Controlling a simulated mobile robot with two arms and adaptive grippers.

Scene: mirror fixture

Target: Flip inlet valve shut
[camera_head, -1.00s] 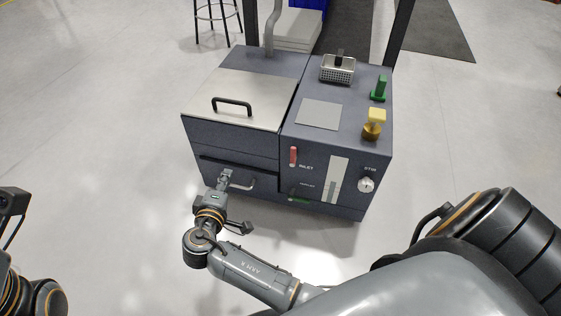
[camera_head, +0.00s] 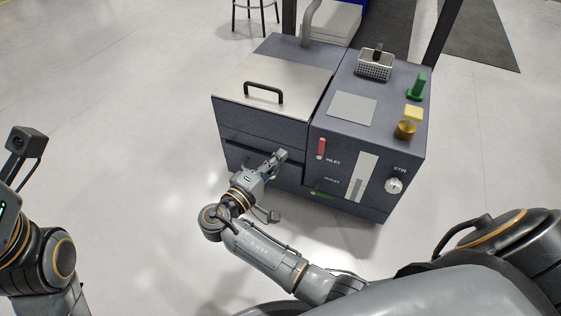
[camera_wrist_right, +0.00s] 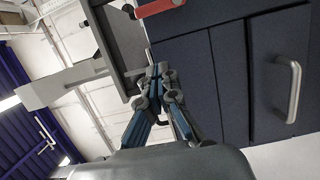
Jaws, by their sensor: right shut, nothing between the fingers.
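The inlet valve is a red upright handle (camera_head: 321,147) on the front panel of the dark grey machine, beside the INLET label. In the right wrist view, the red handle (camera_wrist_right: 160,6) shows at the top edge, partly cut off. My right gripper (camera_head: 282,154) is in front of the machine, left of and slightly below the red handle in the head view. In the wrist view its fingertips (camera_wrist_right: 157,72) are together, empty and apart from the handle. My left arm shows at the left edge of the head view, but its fingers are out of view.
A green outlet lever (camera_head: 322,193) sits low on the panel, near a pale vertical gauge (camera_head: 366,176) and a STIR knob (camera_head: 394,186). A metal bar handle (camera_wrist_right: 294,92) stands out from the front.

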